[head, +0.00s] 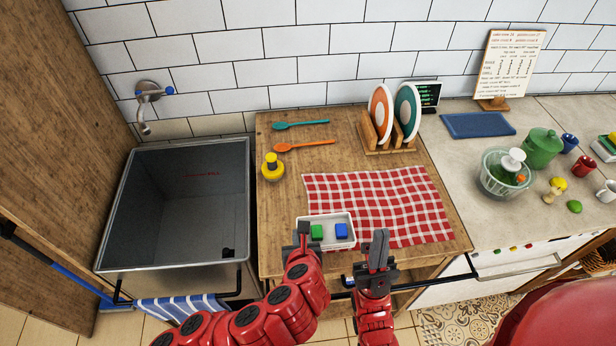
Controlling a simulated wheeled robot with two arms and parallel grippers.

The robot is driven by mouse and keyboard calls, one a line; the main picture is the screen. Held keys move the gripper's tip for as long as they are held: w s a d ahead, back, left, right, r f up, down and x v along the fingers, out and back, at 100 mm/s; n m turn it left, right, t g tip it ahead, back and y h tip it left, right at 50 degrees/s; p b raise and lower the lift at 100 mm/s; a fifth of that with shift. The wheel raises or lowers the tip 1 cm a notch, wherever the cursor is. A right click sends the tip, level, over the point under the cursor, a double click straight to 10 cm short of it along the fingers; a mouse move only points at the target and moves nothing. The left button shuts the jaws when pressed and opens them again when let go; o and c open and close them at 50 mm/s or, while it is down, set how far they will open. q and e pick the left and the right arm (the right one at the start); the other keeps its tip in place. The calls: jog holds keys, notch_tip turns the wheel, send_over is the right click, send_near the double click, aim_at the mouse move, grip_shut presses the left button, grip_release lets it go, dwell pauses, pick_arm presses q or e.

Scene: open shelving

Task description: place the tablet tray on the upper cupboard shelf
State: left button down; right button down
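The tablet tray (342,243) is a small white tray holding a green tablet and a blue tablet. It sits at the front of the wooden counter, by the near left corner of the checked cloth. My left gripper (304,238) is at the tray's left end. Its fingers are small and partly hidden, so I cannot tell if they grip the rim. My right gripper (379,250) is to the right of the tray, apart from it, with its dark fingers close together and nothing seen between them. The upper cupboard shelf is not in view.
A grey sink (180,205) is on the left beside a tall wooden panel (65,130). Jars and vegetables crowd the right worktop.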

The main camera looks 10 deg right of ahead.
pick_arm(q)
jog(key=w+a+b, duration=0.1)
jog(key=w, duration=0.1)
jog(key=w+a+f+b, duration=0.1)
jog(key=w+a+b, duration=0.1)
jog(key=shift+w+a+f, duration=0.1)
jog(key=shift+w+a, duration=0.05)
jog(key=shift+a, duration=0.1)
jog(key=p, duration=0.3)
send_over(262, 214)
jog(key=s, duration=0.1)
jog(key=shift+s+d, duration=0.1)
jog(key=shift+d, duration=0.2)
jog(key=shift+w+a+f, duration=0.1)
jog(key=shift+w+a, duration=0.2)
jog(key=shift+w, duration=0.1)
jog(key=shift+w+f, duration=0.2)
jog(key=shift+f, duration=0.05)
notch_tip(262, 214, down, 3)
jog(key=shift+r+p, duration=0.2)
jog(key=shift+p, duration=0.5)
jog(key=shift+f, duration=0.25)
jog(key=shift+f, duration=0.2)
jog(key=c, duration=1.1)
grip_release()
